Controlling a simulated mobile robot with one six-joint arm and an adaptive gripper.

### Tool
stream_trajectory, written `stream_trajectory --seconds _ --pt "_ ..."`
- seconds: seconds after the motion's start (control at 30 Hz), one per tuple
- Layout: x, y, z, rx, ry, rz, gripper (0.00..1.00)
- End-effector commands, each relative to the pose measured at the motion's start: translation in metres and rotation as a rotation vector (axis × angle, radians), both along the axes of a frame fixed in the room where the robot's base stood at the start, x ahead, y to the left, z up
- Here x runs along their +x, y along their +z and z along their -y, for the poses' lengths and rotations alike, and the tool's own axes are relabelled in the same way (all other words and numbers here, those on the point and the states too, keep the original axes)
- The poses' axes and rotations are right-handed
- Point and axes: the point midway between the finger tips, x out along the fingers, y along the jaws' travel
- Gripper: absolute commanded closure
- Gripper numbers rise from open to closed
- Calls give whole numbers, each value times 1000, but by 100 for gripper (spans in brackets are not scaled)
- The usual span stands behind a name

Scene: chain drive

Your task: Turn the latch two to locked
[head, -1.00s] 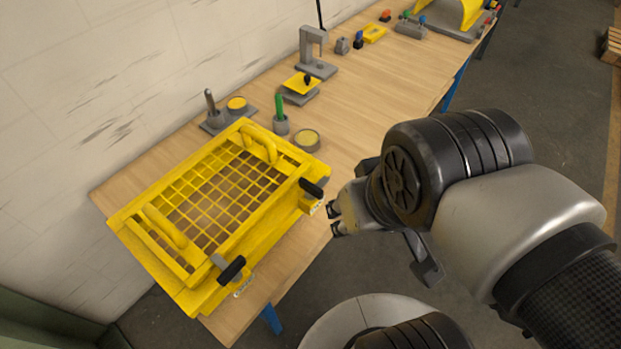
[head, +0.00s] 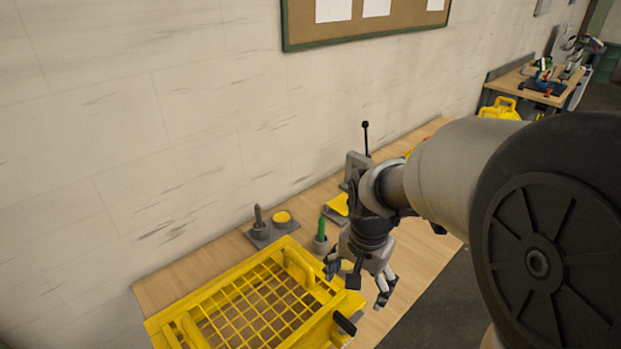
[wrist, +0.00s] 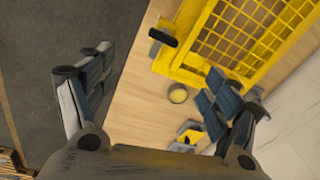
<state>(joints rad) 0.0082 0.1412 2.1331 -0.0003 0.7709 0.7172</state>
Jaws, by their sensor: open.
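A yellow guard with a grid top (head: 262,300) lies on the bench, cut off by the lower edge of the head view. One black latch handle (head: 345,324) shows on its right-hand edge; the same kind of handle shows in the wrist view (wrist: 162,37). I cannot tell whether this is latch two, and no other latch is in view now. My gripper (head: 357,280) is open and empty, pointing down above the bench near the guard's far right corner. In the wrist view its fingers (wrist: 152,85) are spread wide, with the handle beyond them and apart from them.
A green peg in a grey holder (head: 320,243), a grey post (head: 259,222) and a yellow-topped round pad (head: 283,217) stand behind the guard. A yellow-topped block (head: 338,204) is close to my arm. The bench's right edge drops to floor.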

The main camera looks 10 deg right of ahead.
Motion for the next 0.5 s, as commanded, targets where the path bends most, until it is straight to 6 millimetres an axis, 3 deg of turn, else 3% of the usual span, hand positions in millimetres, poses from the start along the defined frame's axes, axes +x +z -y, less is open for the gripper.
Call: stream_trajectory --seconds 0.2,0.5 --pt "29 -37 1 11 -176 -83 17" --pt "35 -67 1 12 -220 -99 17"
